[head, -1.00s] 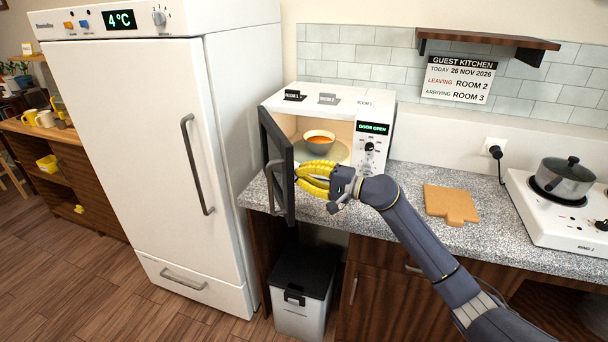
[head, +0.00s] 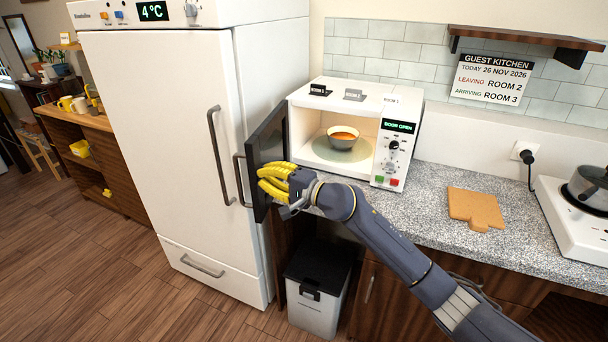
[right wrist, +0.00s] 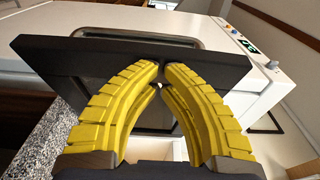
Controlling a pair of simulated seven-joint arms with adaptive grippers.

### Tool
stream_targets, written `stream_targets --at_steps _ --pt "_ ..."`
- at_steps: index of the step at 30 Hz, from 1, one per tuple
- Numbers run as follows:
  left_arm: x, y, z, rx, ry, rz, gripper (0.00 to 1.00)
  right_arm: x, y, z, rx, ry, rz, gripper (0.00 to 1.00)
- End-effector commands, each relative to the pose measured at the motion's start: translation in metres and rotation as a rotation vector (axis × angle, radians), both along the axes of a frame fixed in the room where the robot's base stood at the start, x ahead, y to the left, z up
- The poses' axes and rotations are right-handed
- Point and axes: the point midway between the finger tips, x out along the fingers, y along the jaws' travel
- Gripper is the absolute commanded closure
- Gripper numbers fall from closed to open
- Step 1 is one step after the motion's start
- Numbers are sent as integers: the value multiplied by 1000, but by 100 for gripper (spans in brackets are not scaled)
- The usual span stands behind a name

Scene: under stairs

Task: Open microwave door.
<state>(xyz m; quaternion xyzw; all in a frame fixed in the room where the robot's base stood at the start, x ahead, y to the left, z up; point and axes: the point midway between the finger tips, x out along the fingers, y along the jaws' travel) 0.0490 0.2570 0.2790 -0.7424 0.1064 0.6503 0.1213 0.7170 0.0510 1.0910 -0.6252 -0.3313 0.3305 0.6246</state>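The white microwave (head: 410,150) stands on the counter with its dark door (head: 266,145) swung wide open to the left. Its display reads DOOR OPEN. The door's grey handle (head: 238,180) is on the outer side, close to the fridge. A grey bowl of orange soup (head: 343,138) sits on the glass turntable inside. My right gripper (head: 264,180) has its yellow fingers at the inner side of the door. In the right wrist view, the fingertips (right wrist: 161,68) come together in front of the dark door (right wrist: 215,62), with nothing seen between them. My left gripper is not in view.
A tall white fridge (head: 160,120) stands left of the open door, with little room between. A black-lidded bin (head: 318,290) is under the counter. A cutting board (head: 475,208) and a hotplate with a pot (head: 590,188) are to the right.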

Motion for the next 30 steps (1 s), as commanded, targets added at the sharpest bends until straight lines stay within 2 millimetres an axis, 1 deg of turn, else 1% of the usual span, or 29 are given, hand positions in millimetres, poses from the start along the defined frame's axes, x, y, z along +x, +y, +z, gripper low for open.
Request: stream_targets --at_steps 1,6,12,18,30 --pt "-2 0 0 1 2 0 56 2 13 1 1 1 3 100" --pt "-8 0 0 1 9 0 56 10 42 0 -1 1 2 100" --pt "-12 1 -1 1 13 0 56 17 62 0 -1 1 1 100" --pt "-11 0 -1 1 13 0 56 21 70 0 0 1 0 100" --pt "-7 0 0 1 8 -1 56 22 71 0 0 1 0 100"
